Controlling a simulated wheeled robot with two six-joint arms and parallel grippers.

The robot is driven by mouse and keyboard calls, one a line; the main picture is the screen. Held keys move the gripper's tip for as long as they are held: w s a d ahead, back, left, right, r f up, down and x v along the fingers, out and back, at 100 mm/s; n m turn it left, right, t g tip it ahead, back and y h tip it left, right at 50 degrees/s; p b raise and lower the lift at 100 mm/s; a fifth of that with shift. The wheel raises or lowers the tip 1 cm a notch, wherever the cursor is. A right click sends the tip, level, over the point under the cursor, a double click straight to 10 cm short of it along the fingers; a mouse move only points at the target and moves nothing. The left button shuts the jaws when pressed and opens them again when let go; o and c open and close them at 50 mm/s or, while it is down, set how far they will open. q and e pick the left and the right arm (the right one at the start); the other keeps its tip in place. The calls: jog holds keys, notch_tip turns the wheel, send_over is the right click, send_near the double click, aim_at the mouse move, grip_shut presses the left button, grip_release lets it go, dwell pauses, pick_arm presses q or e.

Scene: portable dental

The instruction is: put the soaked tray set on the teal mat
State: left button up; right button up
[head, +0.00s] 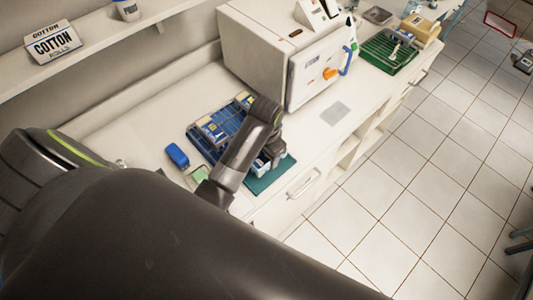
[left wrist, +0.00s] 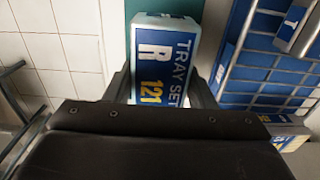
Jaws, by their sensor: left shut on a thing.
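A white and blue box labelled "TRAY SET R 121" (left wrist: 160,62) sits between the two fingers of my left gripper (left wrist: 163,90) in the left wrist view. The gripper is shut on it. In the head view my left gripper (head: 271,152) is low over the counter, at the inner edge of the teal mat (head: 262,184). My arm covers part of the mat, and I cannot tell whether the box touches it. My right gripper is not in view.
A blue wire rack (head: 203,143) with blue and white boxes lies beside the mat and also shows in the left wrist view (left wrist: 240,72). A blue object (head: 177,156) lies left of it. A white machine (head: 285,55) stands behind. A green rack (head: 385,55) is farther right.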

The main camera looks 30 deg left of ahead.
aim_at(266, 160)
pick_arm(q)
notch_tip(266, 160, down, 3)
jog(key=shift+f+p, duration=0.1)
jog(key=shift+p, duration=0.25)
jog(key=shift+f, duration=0.5)
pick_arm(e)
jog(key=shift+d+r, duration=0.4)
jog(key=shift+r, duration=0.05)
pick_arm(q)
jog(key=shift+f, duration=0.15)
jog(key=o, duration=1.1)
jog(key=shift+o, duration=0.2)
